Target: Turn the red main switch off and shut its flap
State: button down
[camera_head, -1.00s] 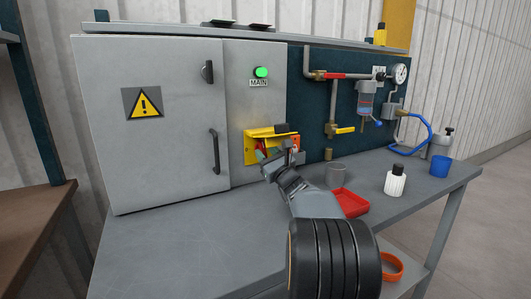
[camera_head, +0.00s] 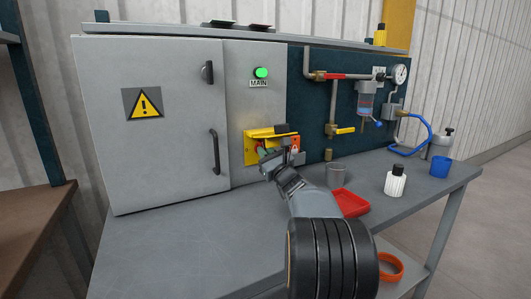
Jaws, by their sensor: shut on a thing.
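The red main switch (camera_head: 261,148) sits in a yellow housing low on the grey cabinet, under the MAIN label, and is mostly hidden behind my gripper. The yellow flap (camera_head: 266,133) stands out from the cabinet above the switch, raised. My gripper (camera_head: 268,158) is at the switch, in front of the housing, with its jaws shut on the switch. The exact hold is hard to see because the fingers cover it. The green lamp (camera_head: 261,72) above the MAIN label is lit.
Pipes with a yellow valve handle (camera_head: 345,130) are right of the cabinet. The bench's left part is clear.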

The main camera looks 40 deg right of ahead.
jog(key=shift+n+g+y+b, duration=0.35)
jog(key=shift+n+y+b, duration=0.45)
jog(key=shift+n, duration=0.85)
jog(key=shift+n+g+y+b, duration=0.3)
jog(key=shift+n+y+b, duration=0.45)
jog(key=shift+n, duration=0.95)
jog(key=shift+n+g+y+b, duration=0.35)
jog(key=shift+n+y+b, duration=0.45)
jog(key=shift+n, duration=0.85)
jog(key=c, duration=1.1)
grip_release()
jog(key=shift+s, duration=0.1)
jog(key=shift+v, duration=3.65)
